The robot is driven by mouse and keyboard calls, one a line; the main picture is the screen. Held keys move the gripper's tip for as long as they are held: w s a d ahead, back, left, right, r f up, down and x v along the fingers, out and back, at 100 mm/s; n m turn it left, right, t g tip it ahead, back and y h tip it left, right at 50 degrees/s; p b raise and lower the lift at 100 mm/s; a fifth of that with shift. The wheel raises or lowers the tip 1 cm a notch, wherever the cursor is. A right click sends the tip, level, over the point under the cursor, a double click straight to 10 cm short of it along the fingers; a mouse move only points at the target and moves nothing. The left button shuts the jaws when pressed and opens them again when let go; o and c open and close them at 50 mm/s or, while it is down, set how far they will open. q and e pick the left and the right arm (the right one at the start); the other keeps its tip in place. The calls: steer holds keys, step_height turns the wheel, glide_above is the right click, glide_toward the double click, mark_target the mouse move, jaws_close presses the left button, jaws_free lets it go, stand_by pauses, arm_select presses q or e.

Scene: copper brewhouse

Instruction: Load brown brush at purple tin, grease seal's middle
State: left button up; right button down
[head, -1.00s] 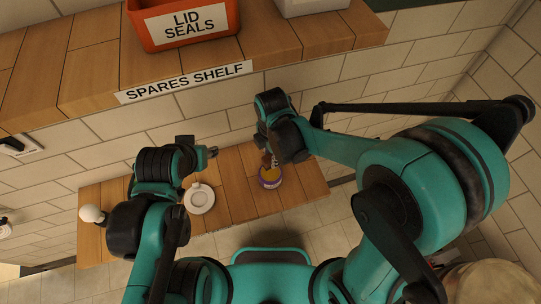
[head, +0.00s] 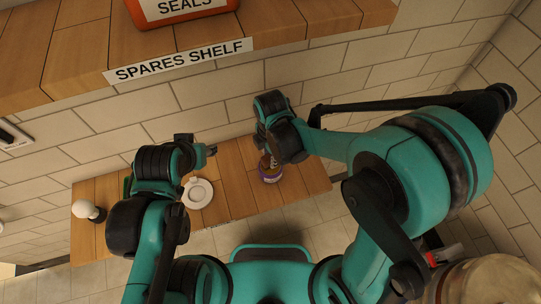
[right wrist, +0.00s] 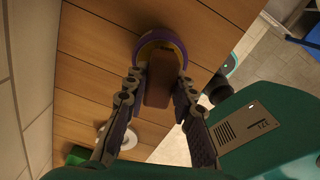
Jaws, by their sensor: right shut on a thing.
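The purple tin (head: 271,176) stands on the wooden bench below my right gripper (head: 268,150). My right gripper is shut on the brown brush (right wrist: 160,78), which shows between the fingers in the right wrist view. The brush's far end is at the mouth of the tin (right wrist: 180,38); how deep it reaches is hidden. The white round seal (head: 198,193) lies flat on the bench, left of the tin. My left gripper (head: 198,146) is above and behind the seal, its fingers apart with nothing seen between them.
A white ball on a dark base (head: 90,211) stands at the bench's left end. Bare bench (head: 236,190) lies between seal and tin.

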steer(key=shift+f+b, duration=0.4)
steer(key=shift+b, duration=0.05)
steer(key=shift+r, duration=0.15)
stand_by(0.5)
steer(key=shift+r+p, duration=2.6)
steer(key=shift+r, duration=0.85)
